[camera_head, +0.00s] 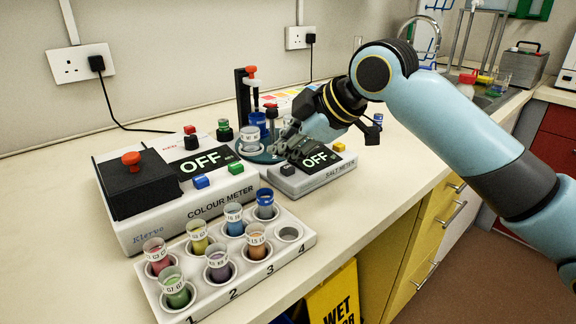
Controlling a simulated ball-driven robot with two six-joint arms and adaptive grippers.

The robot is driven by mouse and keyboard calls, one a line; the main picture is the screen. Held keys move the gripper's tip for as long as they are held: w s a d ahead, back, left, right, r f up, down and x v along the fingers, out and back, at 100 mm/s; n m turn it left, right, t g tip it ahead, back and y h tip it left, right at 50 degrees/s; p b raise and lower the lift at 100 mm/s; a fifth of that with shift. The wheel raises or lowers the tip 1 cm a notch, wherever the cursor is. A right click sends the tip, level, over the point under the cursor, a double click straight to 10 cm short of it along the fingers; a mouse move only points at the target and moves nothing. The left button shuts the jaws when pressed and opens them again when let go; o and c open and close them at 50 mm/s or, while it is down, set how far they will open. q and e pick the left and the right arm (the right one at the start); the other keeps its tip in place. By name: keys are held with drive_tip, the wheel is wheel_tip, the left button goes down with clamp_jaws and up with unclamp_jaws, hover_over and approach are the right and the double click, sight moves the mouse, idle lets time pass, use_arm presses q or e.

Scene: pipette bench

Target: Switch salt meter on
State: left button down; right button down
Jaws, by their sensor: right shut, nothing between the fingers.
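The salt meter (330,176) is a low white and grey box with a tilted black display reading OFF. It sits on the bench to the right of the colour meter. A dark button (287,170) is at its left front, and a yellow button (339,147) is at its right. My right gripper (287,152) is shut and empty, reaching in from the right over the back left of the salt meter. It hides part of the meter's left side. I cannot tell whether the fingertips touch the meter. My left gripper is not in view.
The colour meter (205,211), also reading OFF, has red, blue and green buttons. A white tube rack (296,245) with several coloured tubes stands at the front edge. A pipette stand (240,95) and small bottles are behind my gripper. Bench space is clear right of the salt meter.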

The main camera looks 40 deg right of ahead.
sight(285, 169)
drive_tip(key=shift+f, duration=0.1)
idle(0.3)
drive_tip(key=shift+f, duration=0.35)
drive_tip(key=shift+f, duration=0.45)
idle(0.6)
drive_tip(key=shift+r+p, duration=0.9)
drive_tip(key=shift+p, duration=0.05)
wheel_tip(285, 169, up, 6)
drive_tip(key=p, duration=0.6)
